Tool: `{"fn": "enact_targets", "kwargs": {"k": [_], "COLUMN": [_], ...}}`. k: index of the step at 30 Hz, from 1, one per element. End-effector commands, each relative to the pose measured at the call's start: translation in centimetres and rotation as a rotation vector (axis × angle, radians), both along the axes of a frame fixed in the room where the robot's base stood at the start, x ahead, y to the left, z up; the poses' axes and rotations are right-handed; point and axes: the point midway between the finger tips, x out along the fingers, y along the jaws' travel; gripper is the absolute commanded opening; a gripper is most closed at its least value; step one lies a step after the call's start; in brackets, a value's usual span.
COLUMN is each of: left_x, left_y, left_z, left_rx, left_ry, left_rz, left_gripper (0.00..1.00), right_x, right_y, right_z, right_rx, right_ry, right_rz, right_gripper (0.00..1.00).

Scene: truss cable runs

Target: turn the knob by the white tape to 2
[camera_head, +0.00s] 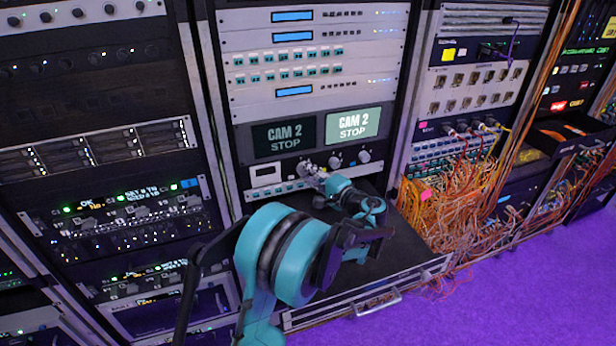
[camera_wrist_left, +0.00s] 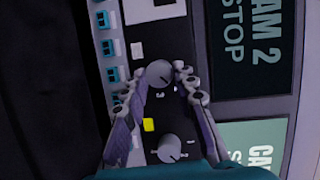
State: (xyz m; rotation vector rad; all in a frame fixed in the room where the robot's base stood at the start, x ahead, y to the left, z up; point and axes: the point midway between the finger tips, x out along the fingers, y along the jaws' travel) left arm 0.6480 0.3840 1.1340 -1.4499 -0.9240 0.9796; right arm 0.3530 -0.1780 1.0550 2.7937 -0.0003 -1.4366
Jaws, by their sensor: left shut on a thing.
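The grey knob (camera_wrist_left: 160,73) in the left wrist view sits on the dark panel, beside a small white tape patch (camera_wrist_left: 137,50). My left gripper (camera_wrist_left: 162,75) is shut on this knob, with one finger on each side of it. In the head view my left gripper (camera_head: 312,174) reaches the panel below the screens and hides most of that knob. The knob's scale marks are too small to read. My right gripper is in neither view.
A second knob (camera_wrist_left: 170,147) sits close by, with a yellow tape patch (camera_wrist_left: 149,124) near it. More knobs (camera_head: 364,156) are to the right of my gripper. Two screens above, one dark (camera_head: 284,137) and one bright (camera_head: 352,125), read "CAM 2 STOP". A black shelf (camera_head: 395,250) juts out below.

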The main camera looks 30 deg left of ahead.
Motion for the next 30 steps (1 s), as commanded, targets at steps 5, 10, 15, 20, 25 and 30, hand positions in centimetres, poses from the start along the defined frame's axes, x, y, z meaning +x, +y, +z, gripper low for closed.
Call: {"fn": "enact_targets", "kwargs": {"k": [5,10,15,20,25,30], "left_x": [0.02,0.01,0.01,0.01,0.01,0.0], "left_y": [-0.1,-0.1,-0.1,-0.11,-0.07,-0.06], "left_z": [-0.19,-0.16,-0.16,-0.17,-0.13,-0.1], "left_rx": [0.025,0.033,0.033,0.032,0.033,0.034], "left_ry": [0.031,0.041,0.041,0.041,0.041,0.041], "left_rz": [-0.001,-0.002,-0.002,-0.002,-0.001,-0.001], "left_gripper": [0.0,0.0,0.0,0.33,0.48,0.48], "right_x": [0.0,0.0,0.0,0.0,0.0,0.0], "right_y": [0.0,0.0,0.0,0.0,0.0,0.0], "right_z": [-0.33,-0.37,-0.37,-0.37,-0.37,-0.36], "right_rx": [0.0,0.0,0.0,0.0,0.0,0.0], "right_ry": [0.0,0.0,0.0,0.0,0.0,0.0], "right_rz": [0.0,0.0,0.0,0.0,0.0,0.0], "right_gripper": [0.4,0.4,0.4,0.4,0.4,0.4]}}
